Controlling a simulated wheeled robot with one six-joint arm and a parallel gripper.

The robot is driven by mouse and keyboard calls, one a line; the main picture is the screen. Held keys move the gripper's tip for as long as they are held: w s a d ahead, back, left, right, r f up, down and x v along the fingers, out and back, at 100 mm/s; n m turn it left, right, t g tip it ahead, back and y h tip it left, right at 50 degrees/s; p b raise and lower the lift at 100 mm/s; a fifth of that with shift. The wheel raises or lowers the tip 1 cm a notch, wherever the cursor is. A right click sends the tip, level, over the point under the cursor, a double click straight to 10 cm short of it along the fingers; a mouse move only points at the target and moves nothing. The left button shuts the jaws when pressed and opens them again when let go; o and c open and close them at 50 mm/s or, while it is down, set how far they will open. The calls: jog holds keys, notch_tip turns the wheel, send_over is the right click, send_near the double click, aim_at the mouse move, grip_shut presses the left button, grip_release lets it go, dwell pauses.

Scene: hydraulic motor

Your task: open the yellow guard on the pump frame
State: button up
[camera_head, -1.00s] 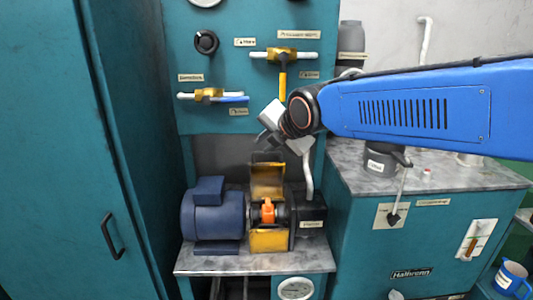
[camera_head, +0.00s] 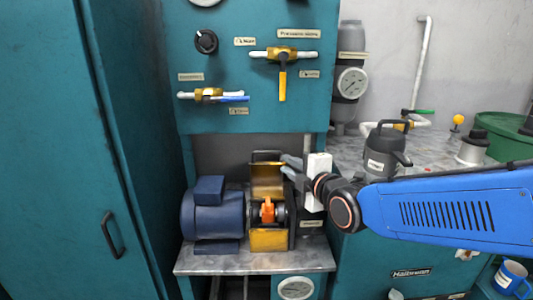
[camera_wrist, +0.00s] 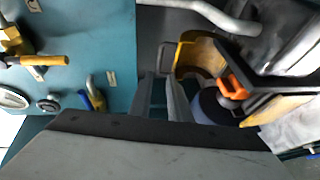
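The yellow guard (camera_head: 266,178) on the pump frame stands raised, with its dark handle at the top. Below it, the orange coupling (camera_head: 268,211) is exposed between the blue motor (camera_head: 213,215) and the dark pump block. In the wrist view the guard (camera_wrist: 204,52) is a curved yellow piece just beyond the fingers, with the orange coupling (camera_wrist: 234,88) to its right. My gripper (camera_head: 288,165) is beside the guard's upper right edge, its two grey fingers apart with nothing visible between them. The fingers also show in the wrist view (camera_wrist: 167,95). Contact with the guard cannot be told.
A teal panel with valves (camera_head: 283,55) rises behind the pump. A teal cabinet (camera_head: 70,150) stands at the left. A grey counter (camera_head: 350,152) at the right bears a dark jug (camera_head: 384,148). The pump rests on a grey shelf (camera_head: 255,263).

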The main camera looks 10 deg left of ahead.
aim_at(266, 152)
jog(key=x, duration=1.4)
jog(key=shift+w+a+f, duration=0.1)
jog(key=shift+w+a, duration=0.15)
jog(key=shift+w, duration=0.1)
jog(key=shift+c, duration=0.7)
grip_shut()
